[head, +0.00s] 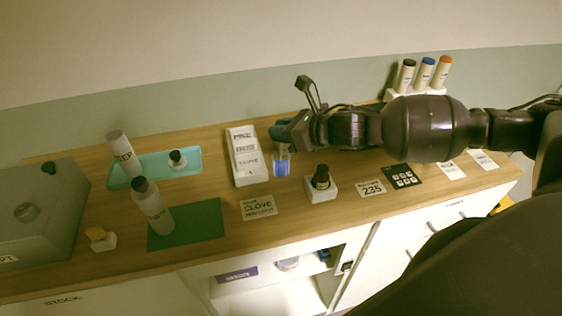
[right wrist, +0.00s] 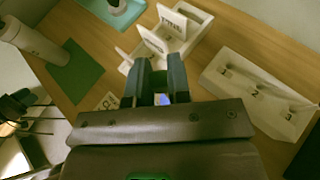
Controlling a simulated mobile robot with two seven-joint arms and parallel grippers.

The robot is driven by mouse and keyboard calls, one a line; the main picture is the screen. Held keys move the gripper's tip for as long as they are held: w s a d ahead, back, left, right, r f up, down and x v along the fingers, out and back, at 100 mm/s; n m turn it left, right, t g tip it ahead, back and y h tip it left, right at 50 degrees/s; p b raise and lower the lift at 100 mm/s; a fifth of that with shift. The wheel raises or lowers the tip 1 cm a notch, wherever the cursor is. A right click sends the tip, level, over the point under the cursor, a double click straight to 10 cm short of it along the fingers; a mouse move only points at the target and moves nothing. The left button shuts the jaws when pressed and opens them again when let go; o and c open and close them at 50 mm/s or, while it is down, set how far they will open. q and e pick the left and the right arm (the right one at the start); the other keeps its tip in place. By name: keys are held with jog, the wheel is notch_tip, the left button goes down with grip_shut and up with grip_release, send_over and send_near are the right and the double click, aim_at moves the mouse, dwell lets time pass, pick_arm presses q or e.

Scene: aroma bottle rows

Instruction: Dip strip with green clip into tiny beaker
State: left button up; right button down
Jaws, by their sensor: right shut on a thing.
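My right gripper (head: 281,132) is shut just above the tiny beaker with blue liquid (head: 282,167), to the right of the white card box. The beaker's blue also shows between the fingers in the right wrist view (right wrist: 162,98). The fingers hide most of what they hold, so the strip and its green clip cannot be made out clearly. I cannot tell whether the strip's lower end is inside the beaker. My left gripper is not in view.
The white box (head: 237,133) with labelled cards stands close left of the beaker. A white rack (right wrist: 280,113) lies right of my gripper. The green mat (head: 212,226) holds a tall bottle (head: 152,208).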

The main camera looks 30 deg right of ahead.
jog(key=shift+r, duration=0.15)
notch_tip(320, 180, up, 2)
jog(key=p, duration=0.2)
jog(key=shift+r+p, duration=0.2)
jog(key=shift+p, duration=0.15)
jog(key=shift+r+p, duration=0.65)
jog(key=shift+r, duration=1.5)
